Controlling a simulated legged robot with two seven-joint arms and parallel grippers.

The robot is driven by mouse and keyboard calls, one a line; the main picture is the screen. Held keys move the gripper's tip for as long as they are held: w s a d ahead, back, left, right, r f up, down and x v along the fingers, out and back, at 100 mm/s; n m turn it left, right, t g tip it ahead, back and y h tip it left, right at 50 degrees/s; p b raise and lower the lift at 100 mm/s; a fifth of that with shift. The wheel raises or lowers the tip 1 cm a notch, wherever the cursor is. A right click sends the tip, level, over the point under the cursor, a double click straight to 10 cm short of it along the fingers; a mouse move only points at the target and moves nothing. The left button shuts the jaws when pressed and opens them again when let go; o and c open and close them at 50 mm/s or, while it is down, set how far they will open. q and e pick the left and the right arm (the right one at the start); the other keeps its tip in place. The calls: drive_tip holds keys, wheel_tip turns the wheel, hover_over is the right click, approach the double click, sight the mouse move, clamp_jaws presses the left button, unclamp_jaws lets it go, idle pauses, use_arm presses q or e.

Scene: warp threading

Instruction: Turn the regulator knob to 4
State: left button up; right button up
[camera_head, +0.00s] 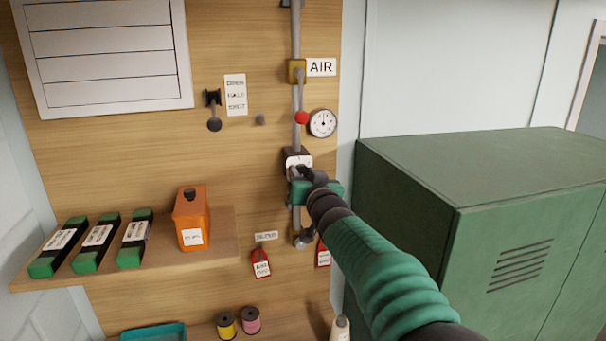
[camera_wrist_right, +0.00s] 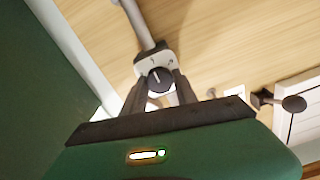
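The regulator is a dark block with a white scale face (camera_head: 298,160) on the vertical air pipe, below the AIR sign. In the right wrist view its round dark knob (camera_wrist_right: 160,80) shows a pale pointer line, roughly upright in that picture. The scale numbers are too small to read. My right gripper (camera_head: 301,176) is at the regulator and hides the knob in the head view. In the wrist view the right gripper's fingers (camera_wrist_right: 160,88) stand on either side of the knob; whether they touch it I cannot tell. My left gripper is not in view.
A red-handled valve (camera_head: 302,118) and a gauge (camera_head: 322,123) sit above the regulator. A green cabinet (camera_head: 470,180) stands close on the right. A shelf (camera_head: 215,245) with an orange can (camera_head: 191,218) is at left. Red tags (camera_head: 261,264) hang below.

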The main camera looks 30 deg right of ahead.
clamp_jaws()
drive_tip(key=shift+f+n+b, duration=0.2)
drive_tip(key=shift+n+b, duration=0.7)
drive_tip(key=shift+b, duration=0.1)
drive_tip(key=shift+n+b, duration=1)
drive_tip(key=shift+n, duration=0.2)
drive_tip(key=n+b, duration=0.1)
drive_tip(key=n, duration=0.2)
drive_tip(key=shift+n+b, duration=0.3)
drive_tip(key=shift+b, duration=0.05)
drive_tip(key=shift+r+n+b, duration=0.1)
drive_tip(key=shift+n+b, duration=0.45)
drive_tip(key=shift+n, duration=1.35)
drive_tip(key=shift+a, duration=0.1)
